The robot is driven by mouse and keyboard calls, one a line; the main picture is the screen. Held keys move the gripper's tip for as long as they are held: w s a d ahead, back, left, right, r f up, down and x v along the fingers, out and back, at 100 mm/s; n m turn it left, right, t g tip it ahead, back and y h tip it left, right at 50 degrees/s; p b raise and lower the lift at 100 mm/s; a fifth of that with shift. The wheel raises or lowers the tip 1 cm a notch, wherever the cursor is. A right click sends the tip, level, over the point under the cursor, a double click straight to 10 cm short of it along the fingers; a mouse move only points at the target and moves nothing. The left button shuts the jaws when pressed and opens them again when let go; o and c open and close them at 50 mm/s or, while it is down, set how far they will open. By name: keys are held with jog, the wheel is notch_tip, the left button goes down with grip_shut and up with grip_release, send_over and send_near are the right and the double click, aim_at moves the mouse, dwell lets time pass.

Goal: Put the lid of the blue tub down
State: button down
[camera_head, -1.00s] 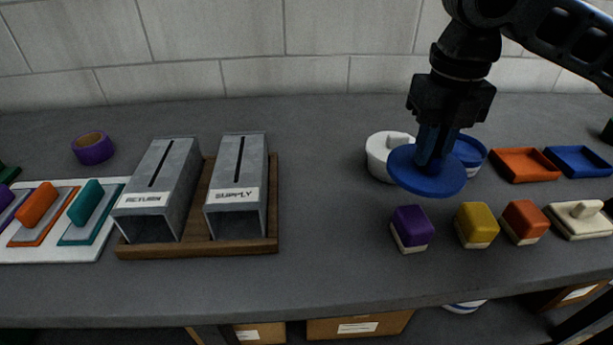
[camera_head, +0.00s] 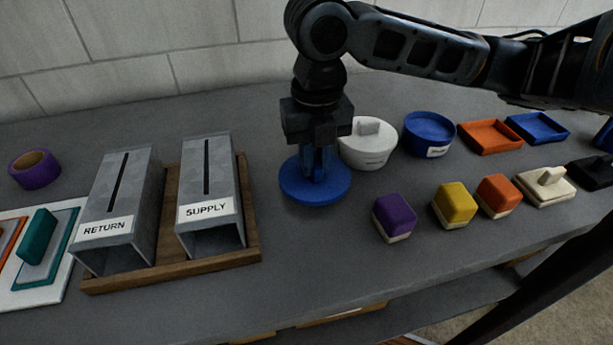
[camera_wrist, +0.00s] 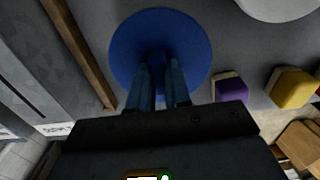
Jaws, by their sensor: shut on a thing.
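The round blue lid (camera_head: 316,190) is in my gripper (camera_head: 318,172), which is shut on the lid's upright handle. The lid is level and sits low at or just above the grey bench, between the SUPPLY duct and the white tub; I cannot tell if it touches. In the wrist view the lid (camera_wrist: 160,40) lies under the fingers (camera_wrist: 160,85). The blue tub (camera_head: 428,135) stands open, with a white label, to the right of the white tub.
The lidded white tub (camera_head: 368,146) is just right of my gripper. The SUPPLY duct (camera_head: 208,190) and RETURN duct (camera_head: 118,215) stand on a wooden base (camera_head: 250,230) to the left. Purple (camera_head: 395,214), yellow (camera_head: 454,203) and orange (camera_head: 498,193) blocks are at front right. Bare bench lies in front of the lid.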

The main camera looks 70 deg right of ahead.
aim_at(307, 181)
jog(key=shift+w+a+f, duration=0.45)
jog(key=shift+w, duration=0.05)
jog(key=shift+f, duration=2)
jog(key=shift+f, duration=0.2)
jog(key=c, duration=1.1)
grip_release()
jog(key=shift+r, duration=0.15)
notch_tip(307, 181, up, 12)
jog(key=shift+r+p, duration=0.1)
jog(key=shift+p, duration=0.4)
